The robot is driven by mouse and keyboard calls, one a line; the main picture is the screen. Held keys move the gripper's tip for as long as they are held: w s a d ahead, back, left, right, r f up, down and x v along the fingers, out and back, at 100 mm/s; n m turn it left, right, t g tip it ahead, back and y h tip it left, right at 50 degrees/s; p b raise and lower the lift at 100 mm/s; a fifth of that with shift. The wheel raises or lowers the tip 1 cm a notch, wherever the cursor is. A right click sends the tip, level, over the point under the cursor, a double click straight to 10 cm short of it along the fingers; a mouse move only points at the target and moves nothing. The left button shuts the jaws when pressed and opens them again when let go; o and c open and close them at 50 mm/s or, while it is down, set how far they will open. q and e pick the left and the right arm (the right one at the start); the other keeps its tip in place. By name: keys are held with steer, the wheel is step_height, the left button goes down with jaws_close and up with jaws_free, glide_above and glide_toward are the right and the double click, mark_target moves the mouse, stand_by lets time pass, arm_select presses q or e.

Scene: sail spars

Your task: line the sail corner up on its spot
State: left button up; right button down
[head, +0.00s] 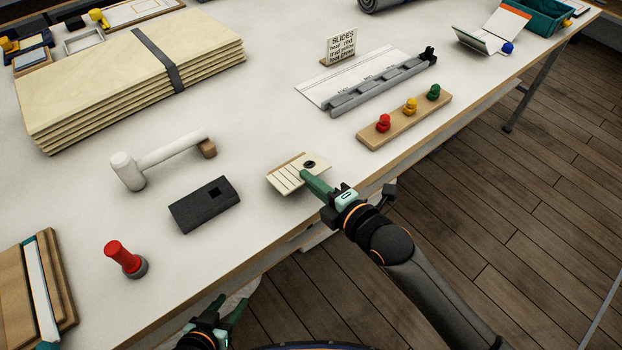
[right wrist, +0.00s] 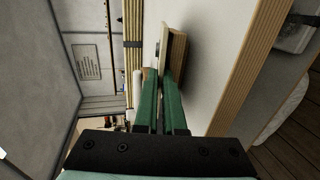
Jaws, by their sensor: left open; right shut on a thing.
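The sail corner (head: 284,178) is a small cream piece with stripes and a dark round eyelet, near the table's front edge in the head view. My right gripper (head: 312,182) is shut on its near right side. In the right wrist view the green fingers (right wrist: 160,95) close on the thin piece (right wrist: 176,45), seen edge-on. A dark block (head: 205,205) with a square hole lies just left of the sail corner. No marked spot can be told apart for certain. My left gripper (head: 228,312) is open and empty, off the table's front edge.
A white mallet (head: 160,160) and a red-handled tool (head: 123,257) lie to the left. A wooden strip with red, yellow and green knobs (head: 405,122) and a grey slide rail (head: 380,85) lie to the right.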

steer(key=shift+r+p, duration=1.95)
steer(key=shift+r, duration=0.05)
steer(key=shift+s+d, duration=0.1)
steer(key=shift+s, duration=0.05)
